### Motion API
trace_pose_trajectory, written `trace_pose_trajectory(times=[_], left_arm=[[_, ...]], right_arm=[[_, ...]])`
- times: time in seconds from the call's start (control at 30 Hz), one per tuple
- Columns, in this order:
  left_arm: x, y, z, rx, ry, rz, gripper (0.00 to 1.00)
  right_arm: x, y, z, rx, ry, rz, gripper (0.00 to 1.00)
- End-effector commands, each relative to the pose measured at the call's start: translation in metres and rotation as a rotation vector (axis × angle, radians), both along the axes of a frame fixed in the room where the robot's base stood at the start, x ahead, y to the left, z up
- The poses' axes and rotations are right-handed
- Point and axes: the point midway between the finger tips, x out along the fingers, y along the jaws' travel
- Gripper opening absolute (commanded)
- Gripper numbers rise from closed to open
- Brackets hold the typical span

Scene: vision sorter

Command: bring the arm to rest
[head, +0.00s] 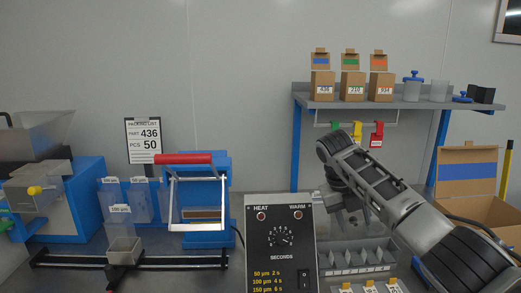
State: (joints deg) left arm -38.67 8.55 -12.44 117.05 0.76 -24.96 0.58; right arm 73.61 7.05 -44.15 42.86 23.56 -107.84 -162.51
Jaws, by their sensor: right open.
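My right arm reaches in from the lower right, its wrist raised in front of the shelf. My right gripper (347,218) hangs below the wrist, partly hidden by the arm. It is open, with nothing seen between its fingers. It is above and behind the grey divided tray (362,258) and just right of the heat sealer's control box (281,245). Whether it touches anything is hard to tell. My left gripper is not in view.
A sealer with a red handle (184,158) stands left of centre. A small grey cup (124,249) sits on a black rail. A blue machine (75,195) is far left. A shelf (395,104) with several boxes is above; an open carton (468,172) is at right.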

Motion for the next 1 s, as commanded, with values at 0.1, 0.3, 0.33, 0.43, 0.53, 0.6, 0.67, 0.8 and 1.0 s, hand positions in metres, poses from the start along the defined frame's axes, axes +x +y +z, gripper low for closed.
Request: trace_pose_trajectory(times=[0.1, 0.3, 0.33, 0.43, 0.53, 0.6, 0.67, 0.8, 1.0], left_arm=[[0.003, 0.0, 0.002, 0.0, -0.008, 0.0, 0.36], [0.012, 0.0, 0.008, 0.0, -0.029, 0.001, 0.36], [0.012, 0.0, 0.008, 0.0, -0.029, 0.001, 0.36], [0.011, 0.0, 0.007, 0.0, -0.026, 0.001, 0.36], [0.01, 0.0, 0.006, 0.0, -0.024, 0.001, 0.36], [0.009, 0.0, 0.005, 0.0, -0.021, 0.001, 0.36], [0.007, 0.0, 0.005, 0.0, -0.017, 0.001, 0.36], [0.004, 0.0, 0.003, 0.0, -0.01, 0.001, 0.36], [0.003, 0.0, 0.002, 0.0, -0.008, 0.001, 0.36]], right_arm=[[-0.008, 0.013, -0.028, 0.034, -0.032, -0.062, 0.43], [-0.028, 0.038, -0.077, 0.114, -0.1, -0.22, 0.43], [-0.032, 0.042, -0.084, 0.128, -0.111, -0.249, 0.43], [-0.05, 0.056, -0.113, 0.187, -0.148, -0.371, 0.43], [-0.077, 0.071, -0.146, 0.269, -0.193, -0.547, 0.43], [-0.103, 0.082, -0.17, 0.339, -0.226, -0.722, 0.43], [-0.129, 0.088, -0.188, 0.401, -0.253, -0.904, 0.43], [-0.192, 0.089, -0.215, 0.522, -0.307, -1.374, 0.43], [-0.272, 0.068, -0.221, 0.607, -0.381, -2.016, 0.43]])
